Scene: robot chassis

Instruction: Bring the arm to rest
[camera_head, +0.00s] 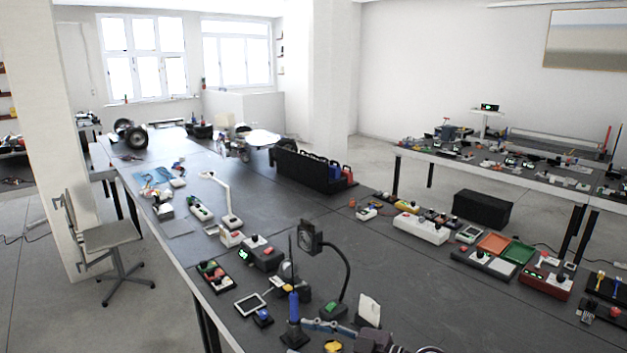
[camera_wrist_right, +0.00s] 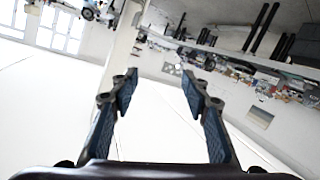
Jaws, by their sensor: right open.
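My right gripper (camera_wrist_right: 160,92) shows in the right wrist view, with its two blue-grey fingers wide apart. Nothing is between the fingers, and they touch nothing that I can see. Behind them is a pale wall or floor, with the room seen at a steep tilt. My left gripper is not in view.
A long dark workbench (camera_head: 375,285) runs through the head view, with many devices on it. A black lamp (camera_head: 312,238) and a black tool box (camera_head: 305,170) stand on it. A second bench (camera_head: 490,168) is at the right. A chair (camera_head: 108,236) stands left on open floor.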

